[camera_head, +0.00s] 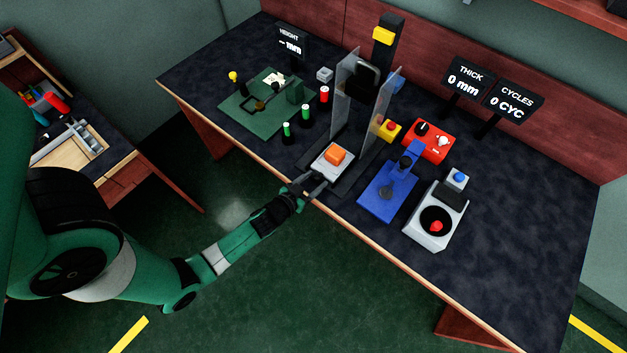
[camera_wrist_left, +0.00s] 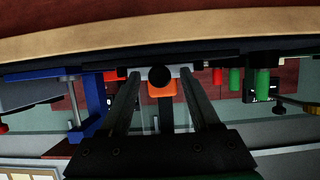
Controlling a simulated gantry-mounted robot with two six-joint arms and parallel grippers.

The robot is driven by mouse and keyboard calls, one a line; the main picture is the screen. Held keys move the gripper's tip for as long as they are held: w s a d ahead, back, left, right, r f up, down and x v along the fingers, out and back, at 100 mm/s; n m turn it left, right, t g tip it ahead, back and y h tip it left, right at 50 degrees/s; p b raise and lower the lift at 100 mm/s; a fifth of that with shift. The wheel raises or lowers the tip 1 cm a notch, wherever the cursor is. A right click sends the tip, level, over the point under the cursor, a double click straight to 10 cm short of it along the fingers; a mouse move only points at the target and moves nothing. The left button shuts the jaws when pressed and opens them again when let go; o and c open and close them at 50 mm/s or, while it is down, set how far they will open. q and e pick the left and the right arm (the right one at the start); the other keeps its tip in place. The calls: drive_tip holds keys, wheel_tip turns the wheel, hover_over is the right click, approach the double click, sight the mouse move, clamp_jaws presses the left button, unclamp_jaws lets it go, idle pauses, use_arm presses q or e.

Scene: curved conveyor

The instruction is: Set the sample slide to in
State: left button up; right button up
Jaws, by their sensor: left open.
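The sample slide (camera_head: 330,173) is a light grey plate carrying an orange block (camera_head: 336,154). It sits at the front end of a dark track, near the table's front edge, in front of two clear panels (camera_head: 346,78). In the left wrist view the orange block (camera_wrist_left: 162,91) shows behind a round black knob (camera_wrist_left: 159,76). My left gripper (camera_head: 307,188) is open at the slide's front edge, with its fingers on either side of the knob. I cannot tell whether they touch it. My right gripper is not in view.
A blue fixture (camera_head: 386,196) and a grey device with a red knob (camera_head: 436,227) stand right of the slide. Green and red cylinders (camera_head: 306,113) and a green board (camera_head: 261,115) are to its left. A black column (camera_head: 388,40) rises behind. The table's right side is clear.

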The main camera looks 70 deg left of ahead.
use_arm(q)
clamp_jaws()
idle(1.3)
